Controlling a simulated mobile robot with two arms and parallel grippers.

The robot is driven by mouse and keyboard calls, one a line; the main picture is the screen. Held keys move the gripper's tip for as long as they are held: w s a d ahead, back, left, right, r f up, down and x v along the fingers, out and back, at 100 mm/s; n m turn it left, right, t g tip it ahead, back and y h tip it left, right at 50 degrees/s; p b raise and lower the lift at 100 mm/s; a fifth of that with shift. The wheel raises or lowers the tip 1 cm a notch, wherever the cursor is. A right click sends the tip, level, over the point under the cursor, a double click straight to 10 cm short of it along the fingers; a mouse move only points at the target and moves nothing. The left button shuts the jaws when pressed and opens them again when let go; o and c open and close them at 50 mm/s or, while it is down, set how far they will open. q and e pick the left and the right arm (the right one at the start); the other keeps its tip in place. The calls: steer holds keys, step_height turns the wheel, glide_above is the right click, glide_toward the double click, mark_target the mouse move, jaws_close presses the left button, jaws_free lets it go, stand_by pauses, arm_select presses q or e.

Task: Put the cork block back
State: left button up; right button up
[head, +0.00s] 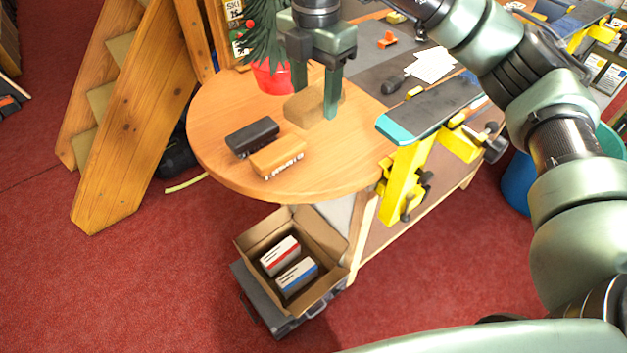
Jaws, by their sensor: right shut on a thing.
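The cork block (303,108) is a tan-brown block at the back of the round wooden table end, beside the red pot. My right gripper (329,106) comes down over it from above and is shut on it. One finger stands in front of the block and hides part of it. The block is at or very near the table top; I cannot tell whether it touches. My left gripper is not in view.
A black block-like brush (252,137) and an orange-brown one (278,156) lie at the table's front left. A red plant pot (270,78) stands behind. A ski (430,108) sits in yellow clamps at right. An open carton (325,238) stands below the table edge.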

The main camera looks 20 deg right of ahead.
steer(key=shift+w+a+r+m, duration=0.1)
steer(key=shift+r+m, duration=0.1)
steer(key=shift+m, duration=0.7)
steer(key=p, duration=0.2)
glide_above(314, 181)
step_height(314, 181, down, 15)
steer(key=shift+f, duration=0.1)
step_height(314, 181, down, 4)
steer(key=shift+p, duration=0.45)
steer(key=shift+f, duration=0.3)
steer(key=shift+f, duration=0.15)
steer(key=o, duration=1.2)
